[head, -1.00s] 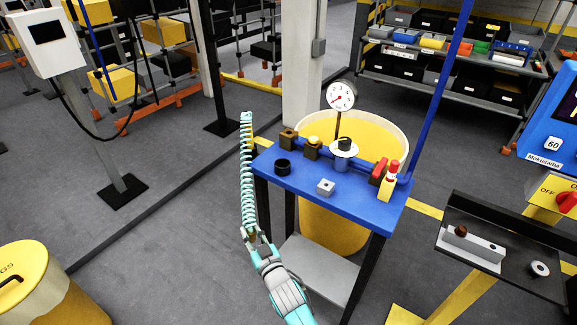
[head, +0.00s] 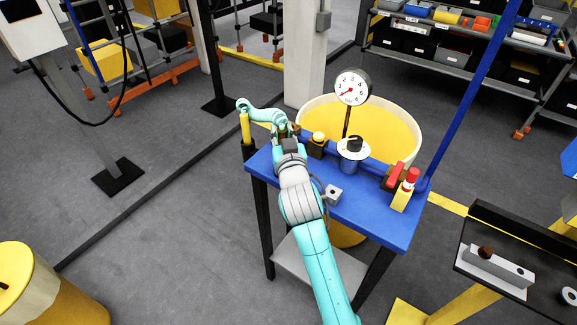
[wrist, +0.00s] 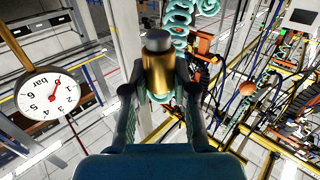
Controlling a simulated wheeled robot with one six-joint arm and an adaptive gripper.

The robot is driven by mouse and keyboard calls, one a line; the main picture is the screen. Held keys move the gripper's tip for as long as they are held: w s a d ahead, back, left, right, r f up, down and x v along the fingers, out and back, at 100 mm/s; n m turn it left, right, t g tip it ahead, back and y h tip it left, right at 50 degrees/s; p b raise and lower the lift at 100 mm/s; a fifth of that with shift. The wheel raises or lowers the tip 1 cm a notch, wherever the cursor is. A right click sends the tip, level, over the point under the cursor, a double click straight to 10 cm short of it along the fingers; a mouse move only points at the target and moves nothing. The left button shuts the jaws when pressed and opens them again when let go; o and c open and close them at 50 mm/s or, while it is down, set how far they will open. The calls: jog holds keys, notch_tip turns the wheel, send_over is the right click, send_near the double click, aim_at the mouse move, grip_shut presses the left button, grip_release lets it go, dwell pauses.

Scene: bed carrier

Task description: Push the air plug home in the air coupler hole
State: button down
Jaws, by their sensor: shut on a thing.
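My gripper (head: 284,133) is at the back left corner of the blue bench (head: 375,215), beside the block with the yellow button. In the wrist view my gripper (wrist: 158,88) is shut on the brass air plug (wrist: 159,82), which has a dark grey round end. The teal coiled hose (head: 262,113) runs from the post at the left to my gripper; its coils also show in the wrist view (wrist: 178,18). The air coupler block is mostly hidden behind my gripper in the head view. I cannot tell whether the plug touches its hole.
A yellow barrel (head: 385,125) stands behind.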

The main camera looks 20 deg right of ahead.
jog(key=shift+f, duration=4.8)
jog(key=shift+f, duration=0.15)
jog(key=c, duration=0.9)
grip_release()
jog(key=shift+c, duration=0.2)
jog(key=shift+s, duration=0.15)
jog(key=s+a, duration=0.1)
jog(key=s, duration=0.9)
jog(key=shift+s+r, duration=0.2)
jog(key=shift+s, duration=0.05)
